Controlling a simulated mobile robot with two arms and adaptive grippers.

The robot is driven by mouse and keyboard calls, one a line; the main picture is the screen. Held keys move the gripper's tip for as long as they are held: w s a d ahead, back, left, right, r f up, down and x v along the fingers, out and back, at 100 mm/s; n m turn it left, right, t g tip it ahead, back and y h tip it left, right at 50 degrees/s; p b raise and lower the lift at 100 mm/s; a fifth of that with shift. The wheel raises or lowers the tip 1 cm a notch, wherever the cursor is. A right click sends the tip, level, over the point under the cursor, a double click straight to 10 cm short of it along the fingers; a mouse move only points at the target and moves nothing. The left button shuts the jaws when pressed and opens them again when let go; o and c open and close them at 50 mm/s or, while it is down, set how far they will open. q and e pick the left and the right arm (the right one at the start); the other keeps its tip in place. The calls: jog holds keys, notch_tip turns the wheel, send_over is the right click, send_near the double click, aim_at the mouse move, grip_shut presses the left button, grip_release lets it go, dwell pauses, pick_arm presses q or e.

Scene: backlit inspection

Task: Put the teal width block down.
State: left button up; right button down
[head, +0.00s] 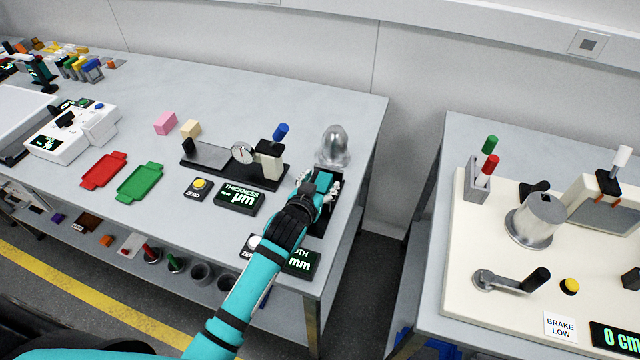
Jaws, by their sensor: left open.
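My left gripper (320,182) is open over the black stand of the width gauge, at the right end of the grey bench, just in front of a silver dome. A teal patch (323,181) shows between its silver fingers. It looks like the teal width block, but the gripper covers much of it. I cannot tell whether it touches the stand or the fingers. The width display (301,262) beside it is partly hidden by my teal arm. My right gripper is not in view.
The silver dome (335,147) stands close behind the gripper. The thickness gauge (268,162) and its display (239,197) are to the left. Red (103,170) and green (140,182) trays lie further left. A gap separates this bench from the cream-topped one (470,250).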

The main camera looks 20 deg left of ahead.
pick_arm(q)
jog(key=shift+r, duration=0.2)
jog(key=b+v, duration=0.1)
jog(key=v, duration=0.9)
jog(key=shift+s+r, duration=0.1)
jog(key=shift+s, duration=0.2)
jog(key=shift+s+r, duration=0.3)
jog(key=shift+s, duration=0.35)
